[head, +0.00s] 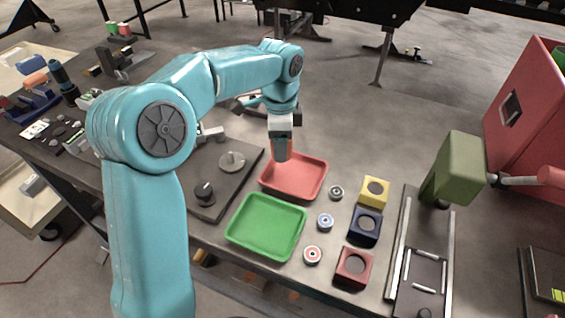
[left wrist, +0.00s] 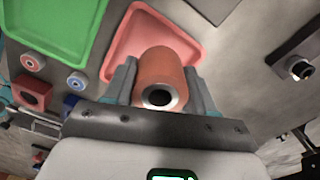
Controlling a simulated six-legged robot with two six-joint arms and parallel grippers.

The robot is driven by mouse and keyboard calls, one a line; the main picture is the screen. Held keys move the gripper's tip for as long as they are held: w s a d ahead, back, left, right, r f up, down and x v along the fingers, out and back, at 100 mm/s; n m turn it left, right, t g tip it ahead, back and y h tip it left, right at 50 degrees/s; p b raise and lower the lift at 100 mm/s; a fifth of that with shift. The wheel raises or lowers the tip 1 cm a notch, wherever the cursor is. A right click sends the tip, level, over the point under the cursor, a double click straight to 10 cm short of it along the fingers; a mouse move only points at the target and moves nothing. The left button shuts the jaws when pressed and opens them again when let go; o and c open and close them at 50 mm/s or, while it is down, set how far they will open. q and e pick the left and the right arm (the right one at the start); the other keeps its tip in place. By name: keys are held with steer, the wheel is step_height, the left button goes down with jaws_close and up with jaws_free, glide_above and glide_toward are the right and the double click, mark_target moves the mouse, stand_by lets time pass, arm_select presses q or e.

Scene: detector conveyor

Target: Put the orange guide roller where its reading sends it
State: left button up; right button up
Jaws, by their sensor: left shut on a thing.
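The orange guide roller (left wrist: 166,73) is a hollow cylinder with a dark bore in a pale ring. My left gripper (left wrist: 162,88) is shut on it, one finger on each side. In the head view the left gripper (head: 280,148) points down over the back of the red tray (head: 307,190); its fingers hide most of the roller. The red tray looks empty and also shows behind the roller in the left wrist view (left wrist: 118,50). The empty green tray (head: 262,228) lies in front of it. A green detector head (head: 455,165) stands over a railed conveyor (head: 402,255) at the right. My right gripper is not in view.
Yellow (head: 374,191), blue (head: 364,227) and dark red (head: 353,268) blocks with round dark tops stand between trays and conveyor, beside several small discs (head: 325,221). A dark plate with knobs (head: 222,185) lies left of the trays. A red cabinet (head: 520,140) stands far right.

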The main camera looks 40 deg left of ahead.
arm_select(q)
steer(key=shift+s+f, duration=0.15)
steer(key=shift+f, duration=0.45)
steer(key=shift+w+d+f, duration=0.1)
steer(key=shift+w+f, duration=0.05)
steer(key=shift+f, duration=1.15)
steer(key=shift+w+f, duration=0.1)
steer(key=shift+f, duration=1.15)
steer(key=shift+f, duration=0.15)
steer(key=o, duration=1.1)
steer(key=shift+o, duration=0.2)
step_height(320, 180, up, 12)
steer(key=shift+r+p, duration=0.2)
steer(key=shift+p, duration=0.2)
